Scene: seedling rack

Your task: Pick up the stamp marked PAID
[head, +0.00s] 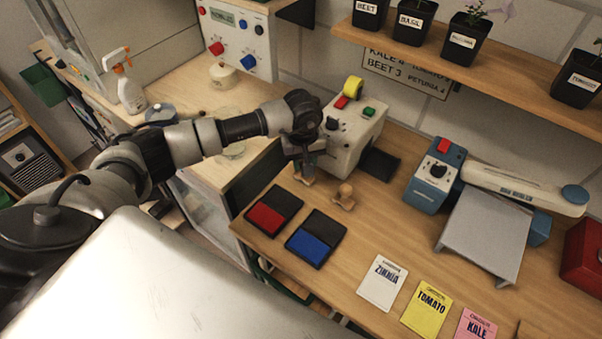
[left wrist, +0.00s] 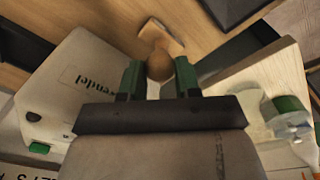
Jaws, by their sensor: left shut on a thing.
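My left gripper (head: 304,163) is shut on a wooden stamp (head: 305,178), beside the white machine. In the left wrist view the round knob of this stamp (left wrist: 160,66) sits between the green fingertips of the gripper (left wrist: 159,78), with its wooden base beyond. Whether the base touches the table cannot be told. A second wooden stamp (head: 344,197) stands upright on the table just to the right. No marking can be read on either stamp, so I cannot tell which is PAID. My right gripper is not in view.
A red ink pad (head: 266,217) and a blue ink pad (head: 318,241) lie open in front of the stamps. The white machine (head: 352,135) stands close behind. Seed packets (head: 382,283) and a blue sealer (head: 433,180) are to the right. Potted seedlings (head: 464,42) line the shelf above.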

